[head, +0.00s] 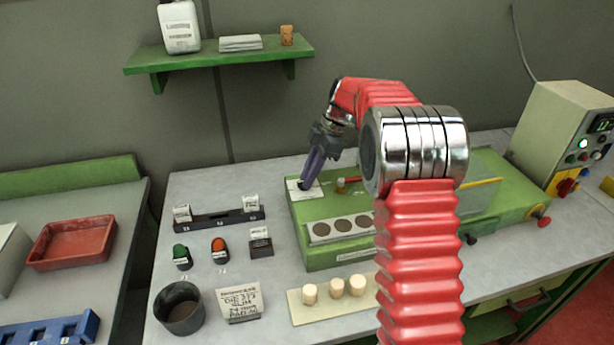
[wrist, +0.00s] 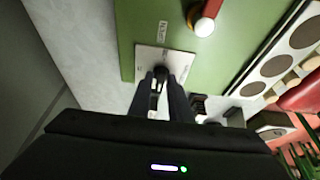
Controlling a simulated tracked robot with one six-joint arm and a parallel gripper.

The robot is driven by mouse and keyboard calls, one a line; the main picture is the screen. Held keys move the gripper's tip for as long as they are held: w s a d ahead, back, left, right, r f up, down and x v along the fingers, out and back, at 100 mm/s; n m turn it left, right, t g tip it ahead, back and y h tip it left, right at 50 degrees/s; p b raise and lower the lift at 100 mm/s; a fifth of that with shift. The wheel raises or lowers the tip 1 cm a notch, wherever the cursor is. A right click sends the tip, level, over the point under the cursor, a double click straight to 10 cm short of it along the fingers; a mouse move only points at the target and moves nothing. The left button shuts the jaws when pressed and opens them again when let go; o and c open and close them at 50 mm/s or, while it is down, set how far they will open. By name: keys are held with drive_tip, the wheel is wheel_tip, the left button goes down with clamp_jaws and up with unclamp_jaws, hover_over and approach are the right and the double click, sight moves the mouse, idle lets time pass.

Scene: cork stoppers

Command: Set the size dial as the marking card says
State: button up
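The size dial's white plate (head: 293,190) lies at the back left corner of the green machine (head: 330,258). In the wrist view the plate (wrist: 150,58) carries a dark knob (wrist: 160,72). My gripper (head: 303,186) points down at the dial from above. In the wrist view its two dark fingers (wrist: 159,86) stand apart on either side of the knob, with a gap between them; contact is unclear. The dial's setting and scale marks are too small to read. The marking card (head: 239,302) stands at the table's front, its handwriting not clearly legible.
A red-tipped part (head: 346,181) rises from the machine near the dial, white-topped in the wrist view (wrist: 204,27). A strip with dark round discs (head: 343,228) lies in front. Pale corks (head: 337,288) stand on a board, and a dark cup (head: 180,309) stands front left.

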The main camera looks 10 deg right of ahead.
drive_tip(key=shift+o, duration=1.4)
drive_tip(key=v, duration=1.3)
drive_tip(key=shift+d+r, duration=0.15)
drive_tip(key=shift+r, duration=0.1)
